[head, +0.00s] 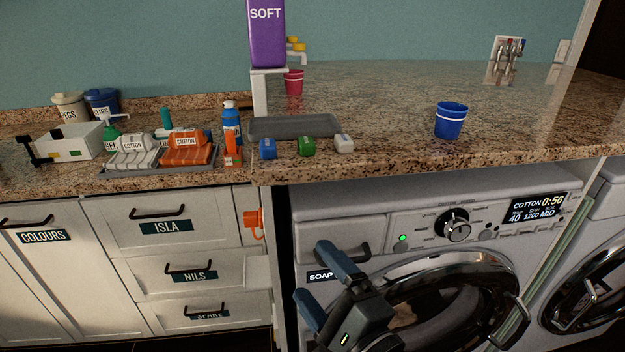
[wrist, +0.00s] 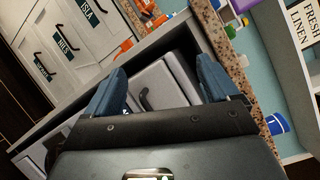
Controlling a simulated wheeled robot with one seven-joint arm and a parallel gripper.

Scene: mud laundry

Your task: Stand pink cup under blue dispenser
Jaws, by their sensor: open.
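A pink cup (head: 293,82) stands upright on the granite counter, just right of the purple SOFT dispenser (head: 267,35), whose base rests on a white stand. Yellow parts (head: 296,46) show above the cup. I cannot make out a blue dispenser in either view. My gripper (head: 322,285) is open and empty, low in front of the washing machine, well below the counter and far from the cup. Its two blue fingers also show apart in the wrist view (wrist: 162,72). The pink cup is not visible in the wrist view.
A blue cup (head: 450,121) stands on the counter to the right. A grey tray (head: 294,126) has small blue, green and white items before it. Towels, bottles and pots crowd the lower left counter. An orange hook (head: 254,223) sticks out beside the drawers.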

